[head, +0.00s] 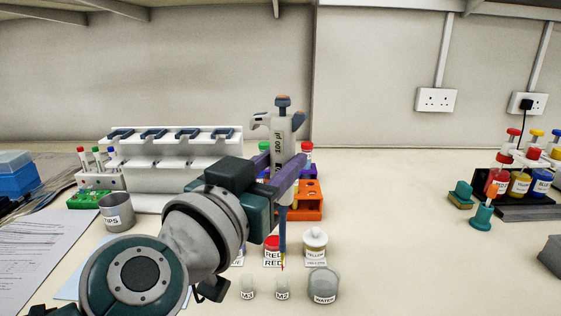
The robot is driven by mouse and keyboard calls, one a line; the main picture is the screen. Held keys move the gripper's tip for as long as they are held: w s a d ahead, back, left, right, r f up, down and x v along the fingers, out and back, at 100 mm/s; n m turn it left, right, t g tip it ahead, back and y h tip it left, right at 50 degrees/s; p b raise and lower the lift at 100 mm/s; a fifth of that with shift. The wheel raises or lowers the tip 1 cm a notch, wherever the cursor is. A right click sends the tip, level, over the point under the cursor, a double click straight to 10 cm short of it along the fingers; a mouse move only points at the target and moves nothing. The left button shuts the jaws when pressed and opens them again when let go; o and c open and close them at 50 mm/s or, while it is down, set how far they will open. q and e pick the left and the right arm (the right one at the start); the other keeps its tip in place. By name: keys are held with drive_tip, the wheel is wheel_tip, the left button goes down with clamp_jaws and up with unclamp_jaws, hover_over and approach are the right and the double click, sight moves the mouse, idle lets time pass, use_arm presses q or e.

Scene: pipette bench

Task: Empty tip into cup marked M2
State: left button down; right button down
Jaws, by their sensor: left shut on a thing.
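My left gripper (290,172) is shut on a grey pipette (283,134) with an orange-topped plunger, holding it upright. The pipette's slim blue lower part runs down to a narrow tip (283,265) with red in it. In the picture the tip ends just above the small clear cup marked M2 (283,289); I cannot tell whether it is inside the rim. A like cup marked M3 (248,289) stands to its left. My right gripper is not in view.
A WATER jar (323,287) stands right of M2. Behind are a red-lidded jar (272,246) and a YELLOW jar (315,243). A TIPS cup (116,212), a white pipette stand (168,178) and an orange rack (307,207) stand farther back.

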sight(278, 138)
use_arm(q)
drive_tip(key=shift+f+b, duration=0.5)
drive_tip(key=shift+f, duration=0.15)
drive_tip(key=shift+f+b, duration=0.6)
idle(1.9)
wheel_tip(278, 138, up, 6)
drive_tip(key=p, duration=0.6)
drive_tip(key=shift+f, duration=0.1)
